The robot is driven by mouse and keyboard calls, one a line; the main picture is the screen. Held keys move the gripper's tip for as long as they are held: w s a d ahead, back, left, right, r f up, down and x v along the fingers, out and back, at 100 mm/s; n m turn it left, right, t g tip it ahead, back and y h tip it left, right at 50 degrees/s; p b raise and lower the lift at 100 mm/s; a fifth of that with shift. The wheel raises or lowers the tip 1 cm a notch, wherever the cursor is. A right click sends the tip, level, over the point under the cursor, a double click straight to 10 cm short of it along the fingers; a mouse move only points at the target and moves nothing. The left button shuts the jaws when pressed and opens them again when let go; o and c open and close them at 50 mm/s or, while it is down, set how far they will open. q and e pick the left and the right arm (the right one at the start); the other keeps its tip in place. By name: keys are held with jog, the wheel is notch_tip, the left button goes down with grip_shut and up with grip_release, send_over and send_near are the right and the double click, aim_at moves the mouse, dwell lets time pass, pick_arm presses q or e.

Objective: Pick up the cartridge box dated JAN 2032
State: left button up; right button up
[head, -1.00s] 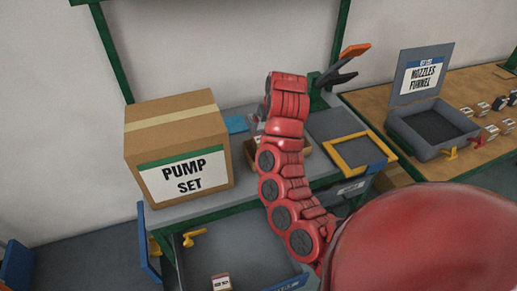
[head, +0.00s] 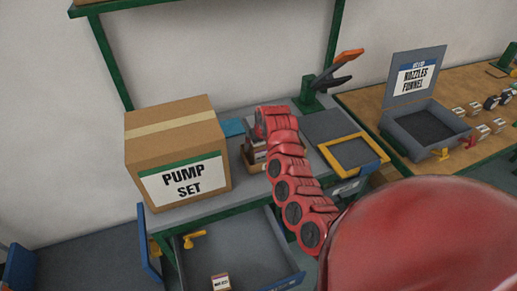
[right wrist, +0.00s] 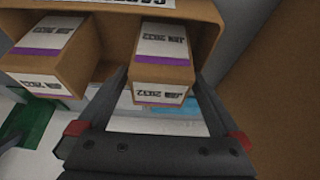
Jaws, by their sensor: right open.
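In the right wrist view, a brown cartridge box (right wrist: 163,68) with a white label and purple stripe stands between the fingers of my right gripper (right wrist: 161,80). Its upside-down label appears to read JAN 2032. The fingers are apart, one on each side, and I cannot tell whether they touch it. In the head view the tray (head: 291,164) is partly hidden by my red right arm. My left gripper is not seen.
A large PUMP SET carton (head: 178,150) stands left of the tray. A yellow-framed tray (head: 357,152) lies to the right. Below is an open drawer (head: 240,250) with a small box (head: 221,283) in it. A nozzles bin (head: 428,128) stands on the right table.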

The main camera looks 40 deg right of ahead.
jog(key=shift+p+x, duration=0.3)
jog(key=shift+x, duration=1.15)
jog(key=c, duration=1.4)
jog(key=shift+r, duration=0.15)
